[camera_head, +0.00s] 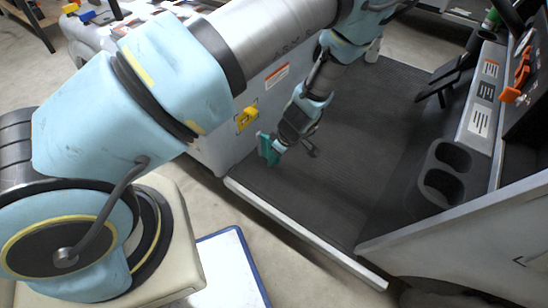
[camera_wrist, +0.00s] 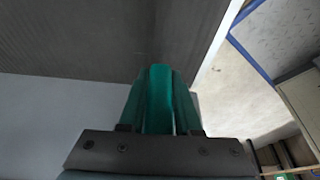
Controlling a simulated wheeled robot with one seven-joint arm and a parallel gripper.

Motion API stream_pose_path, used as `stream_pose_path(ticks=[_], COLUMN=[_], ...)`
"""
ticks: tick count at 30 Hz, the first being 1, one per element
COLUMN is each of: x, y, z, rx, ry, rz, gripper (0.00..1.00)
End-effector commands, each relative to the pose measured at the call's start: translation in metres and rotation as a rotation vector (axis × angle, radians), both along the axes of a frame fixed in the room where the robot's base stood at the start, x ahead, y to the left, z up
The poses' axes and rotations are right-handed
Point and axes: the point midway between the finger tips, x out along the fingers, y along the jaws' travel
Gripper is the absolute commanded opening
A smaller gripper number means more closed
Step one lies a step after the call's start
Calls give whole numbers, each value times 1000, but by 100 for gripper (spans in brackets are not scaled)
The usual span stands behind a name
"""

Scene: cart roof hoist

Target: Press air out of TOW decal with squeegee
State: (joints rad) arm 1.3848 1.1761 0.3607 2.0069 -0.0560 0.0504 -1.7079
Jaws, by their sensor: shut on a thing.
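My gripper (camera_head: 270,149) is low at the outer edge of the cart's dark floor, close to the light-grey side panel (camera_head: 212,140). In the wrist view its green fingers (camera_wrist: 158,106) are closed on a brighter green piece (camera_wrist: 159,85) between them, which I take to be the squeegee. Its working edge and any contact with the panel are hidden. A white label with an orange band (camera_head: 277,76) sits on the panel, above and to the right of the yellow part (camera_head: 247,118). Its lettering is too small to read, so I cannot tell whether it is the TOW decal.
The ribbed floor mat (camera_head: 330,160) is clear, bordered by a pale sill (camera_head: 300,235). A pedal (camera_head: 440,85) and a cup holder (camera_head: 445,172) are at the right. A blue-edged white board (camera_head: 228,270) lies on the ground in front.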

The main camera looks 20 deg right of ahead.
Motion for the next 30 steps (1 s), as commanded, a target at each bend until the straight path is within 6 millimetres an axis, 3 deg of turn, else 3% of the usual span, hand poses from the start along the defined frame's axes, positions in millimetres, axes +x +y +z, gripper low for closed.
stream_pose_path(ticks=[17, 30], x=[-6, 32], y=[-4, 17], z=[4, 2], rx=[5, 6], ry=[-11, -10], rz=[-28, -27], gripper=[0, 0])
